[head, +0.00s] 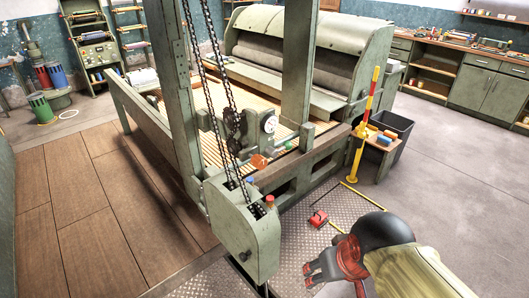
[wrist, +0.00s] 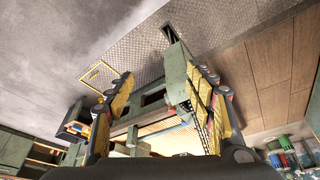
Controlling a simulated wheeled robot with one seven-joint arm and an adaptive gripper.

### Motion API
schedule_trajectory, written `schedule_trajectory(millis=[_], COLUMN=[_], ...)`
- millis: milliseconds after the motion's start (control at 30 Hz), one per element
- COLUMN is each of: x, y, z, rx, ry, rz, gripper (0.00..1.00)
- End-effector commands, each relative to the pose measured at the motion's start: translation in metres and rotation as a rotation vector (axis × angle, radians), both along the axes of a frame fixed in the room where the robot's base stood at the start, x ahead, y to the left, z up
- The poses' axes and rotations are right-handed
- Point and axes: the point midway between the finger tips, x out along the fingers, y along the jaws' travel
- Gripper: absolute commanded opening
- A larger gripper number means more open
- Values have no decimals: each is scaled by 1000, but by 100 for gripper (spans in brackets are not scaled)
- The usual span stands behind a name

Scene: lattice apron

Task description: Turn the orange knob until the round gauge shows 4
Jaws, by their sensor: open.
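The orange knob (head: 259,161) sits on the front of the green machine, at the edge of the slatted bed, in the head view. The round gauge (head: 270,125) has a white face in a dark rim, above and slightly right of the knob. Its reading is too small to make out. My gripper (head: 313,270) is at the bottom of the head view, low and right of the knob, well apart from it. In the wrist view my gripper (wrist: 165,76) has its two fingers spread wide with nothing between them. I cannot make out the knob or gauge there.
A green post with hanging chains (head: 228,110) and a chain housing (head: 243,228) stand left of the knob. A yellow-red pole (head: 366,120) and a small wooden stand (head: 372,147) are to the right. Open floor lies at right.

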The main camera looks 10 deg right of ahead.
Motion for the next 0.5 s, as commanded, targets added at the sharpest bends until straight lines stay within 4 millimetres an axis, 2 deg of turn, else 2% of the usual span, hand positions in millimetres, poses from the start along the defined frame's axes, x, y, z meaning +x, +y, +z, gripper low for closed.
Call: schedule_trajectory(millis=[33,167,267,400,500], x=[3,31,69,139,189], y=[-9,-38,-66,-101,-114], z=[-16,-48,-73,-110,-131], rx=[-6,-59,-113,-189,-219], ry=[65,126,104,-7,-118], rz=[-18,-33,-25,32,95], gripper=[54,54,54,54,54])
